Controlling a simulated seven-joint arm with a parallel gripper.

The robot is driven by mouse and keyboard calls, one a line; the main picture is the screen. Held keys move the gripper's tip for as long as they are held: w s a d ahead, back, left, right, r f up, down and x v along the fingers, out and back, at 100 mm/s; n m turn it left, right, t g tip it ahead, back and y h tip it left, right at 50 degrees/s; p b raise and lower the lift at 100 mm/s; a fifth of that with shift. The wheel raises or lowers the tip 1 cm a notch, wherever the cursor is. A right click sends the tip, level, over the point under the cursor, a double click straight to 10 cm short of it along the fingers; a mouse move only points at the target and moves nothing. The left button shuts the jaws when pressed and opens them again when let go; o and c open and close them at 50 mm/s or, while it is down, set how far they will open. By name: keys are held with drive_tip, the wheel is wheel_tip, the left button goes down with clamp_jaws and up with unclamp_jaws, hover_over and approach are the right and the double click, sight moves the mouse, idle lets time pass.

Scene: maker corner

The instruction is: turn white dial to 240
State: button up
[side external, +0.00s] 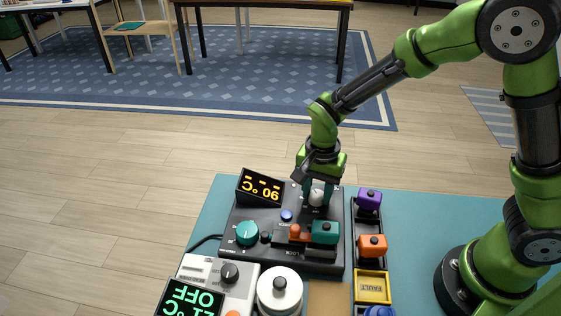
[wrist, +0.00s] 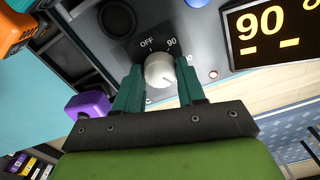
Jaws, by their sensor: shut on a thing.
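The white dial (wrist: 160,71) is a small round knob on a dark panel, with OFF and 90 printed near it in the wrist view. In the side view the dial (side external: 316,198) sits at the panel's far right. My gripper (wrist: 157,88) has a teal finger on each side of the dial and is shut on it. My gripper (side external: 317,190) points down over the dial in the side view. The display (wrist: 273,30) reads 90 °; the same display (side external: 261,188) shows 90 °C in the side view. The rest of the dial's scale is partly hidden.
On the panel are a teal knob (side external: 247,233), a blue button (side external: 286,215) and a teal block (side external: 325,232). A purple-topped part (side external: 369,199) and an orange one (side external: 372,245) stand close on the right. A second device (side external: 212,287) reading OFF and a white round object (side external: 279,292) are in front.

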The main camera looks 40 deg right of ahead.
sight(316, 194)
idle(0.3)
drive_tip(key=o, duration=1.1)
drive_tip(key=shift+c, duration=0.2)
wheel_tip(316, 194, up, 17)
drive_tip(key=s+d+r+n+t+y, duration=0.1)
drive_tip(key=s+d+n+t, duration=0.2)
drive_tip(key=s, duration=0.3)
drive_tip(key=s+d+r+n+t+y, duration=0.1)
drive_tip(key=s+d+r+n+t, duration=0.1)
drive_tip(key=s+d+n+t, duration=0.2)
drive_tip(key=shift+s+d+r+n, duration=0.25)
drive_tip(key=shift+s+d+n, duration=0.25)
drive_tip(key=shift+s, duration=0.55)
